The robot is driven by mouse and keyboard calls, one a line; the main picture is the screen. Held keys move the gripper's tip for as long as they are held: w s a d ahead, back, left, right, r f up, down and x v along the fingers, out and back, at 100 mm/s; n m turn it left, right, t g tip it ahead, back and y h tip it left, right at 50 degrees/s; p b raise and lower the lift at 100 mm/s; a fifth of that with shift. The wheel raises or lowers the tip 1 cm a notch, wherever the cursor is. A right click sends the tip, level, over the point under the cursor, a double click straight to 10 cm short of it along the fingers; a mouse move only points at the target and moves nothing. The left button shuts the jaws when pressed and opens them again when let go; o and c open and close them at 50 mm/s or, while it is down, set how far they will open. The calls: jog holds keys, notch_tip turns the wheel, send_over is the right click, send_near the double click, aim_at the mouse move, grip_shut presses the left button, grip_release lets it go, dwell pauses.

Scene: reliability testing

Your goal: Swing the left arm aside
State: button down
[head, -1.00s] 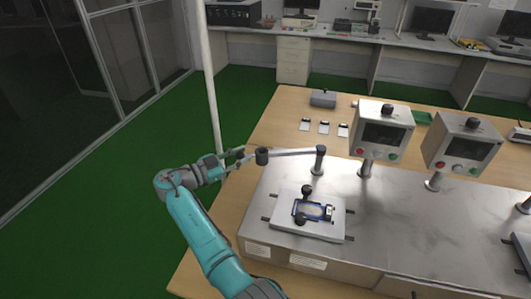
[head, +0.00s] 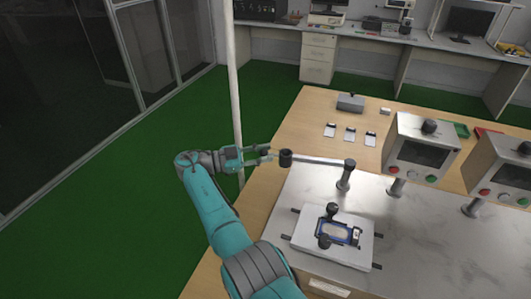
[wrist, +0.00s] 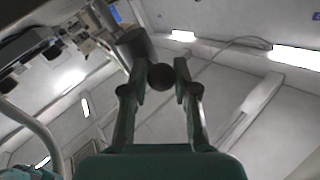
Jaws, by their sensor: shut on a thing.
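The left swing arm is a grey bar (head: 318,161) reaching left from a short post (head: 344,177) on the steel bench top. Its free end carries a dark cylindrical head (head: 286,158), which sticks out past the bench edge. My gripper (head: 268,155) comes from the left and meets this head. In the wrist view my gripper (wrist: 163,80) has its fingers on either side of a dark round end (wrist: 160,77), shut on it. A blue-framed device (head: 338,233) lies on a white fixture plate (head: 306,243) in front of the post, clear of the bar.
Two control boxes (head: 423,145) with screens and buttons stand to the right on posts. Small cards (head: 350,134) and a grey box (head: 351,102) lie on the wooden table behind. A white pole (head: 232,90) rises close behind my gripper. Green floor (head: 130,190) is open at left.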

jog(key=shift+w+d+r, duration=0.1)
jog(key=shift+w+d, duration=0.2)
jog(key=c, duration=0.9)
grip_release()
jog(key=shift+w+d, duration=0.1)
jog(key=shift+r, duration=0.2)
notch_tip(320, 180, up, 9)
jog(key=shift+r, duration=0.2)
